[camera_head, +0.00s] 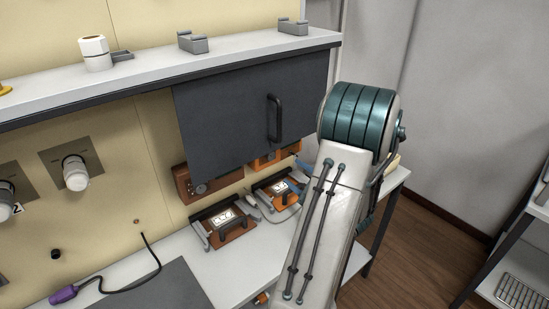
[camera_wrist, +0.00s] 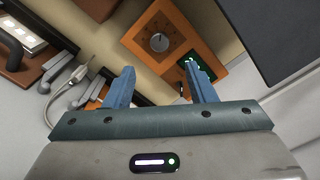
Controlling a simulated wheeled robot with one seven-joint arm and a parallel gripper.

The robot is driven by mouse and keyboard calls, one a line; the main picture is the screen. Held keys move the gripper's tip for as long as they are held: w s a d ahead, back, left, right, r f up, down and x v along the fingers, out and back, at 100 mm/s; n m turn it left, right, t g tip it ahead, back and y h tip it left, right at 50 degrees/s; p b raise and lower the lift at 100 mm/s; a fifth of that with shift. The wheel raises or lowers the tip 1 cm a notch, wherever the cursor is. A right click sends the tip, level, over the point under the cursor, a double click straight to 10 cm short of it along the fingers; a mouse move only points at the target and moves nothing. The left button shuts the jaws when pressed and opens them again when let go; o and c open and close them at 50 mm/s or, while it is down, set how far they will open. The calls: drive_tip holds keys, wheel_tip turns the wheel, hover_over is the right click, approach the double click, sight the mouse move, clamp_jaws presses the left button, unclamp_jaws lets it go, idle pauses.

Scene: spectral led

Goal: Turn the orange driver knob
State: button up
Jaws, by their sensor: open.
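The orange driver (camera_wrist: 143,38) is a box on the wall panel, with a round grey knob (camera_wrist: 160,42) set in a dark dial and a small lit green display to its right. In the head view the orange driver (camera_head: 262,162) shows only in part, below the dark cabinet door; its knob is not clear there. My gripper (camera_wrist: 160,80) is open and empty. Its two blue fingers point toward the orange driver, with the knob showing between and beyond them, apart from both. In the head view my arm hides most of the gripper, with only bits of blue finger showing.
A dark cabinet door (camera_head: 245,112) with a handle hangs just above. A brown box (camera_head: 190,187) with a knob is to the left. Two framed units with cables (camera_head: 228,222) (camera_head: 275,191) stand on the bench below. A purple plug (camera_head: 63,295) lies at the lower left.

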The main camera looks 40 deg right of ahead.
sight(272, 157)
drive_tip(key=w, duration=0.3)
drive_tip(key=w+p, duration=0.1)
drive_tip(key=w, duration=0.2)
drive_tip(key=w+d+p, duration=0.1)
drive_tip(key=w, duration=0.3)
drive_tip(key=c, duration=1)
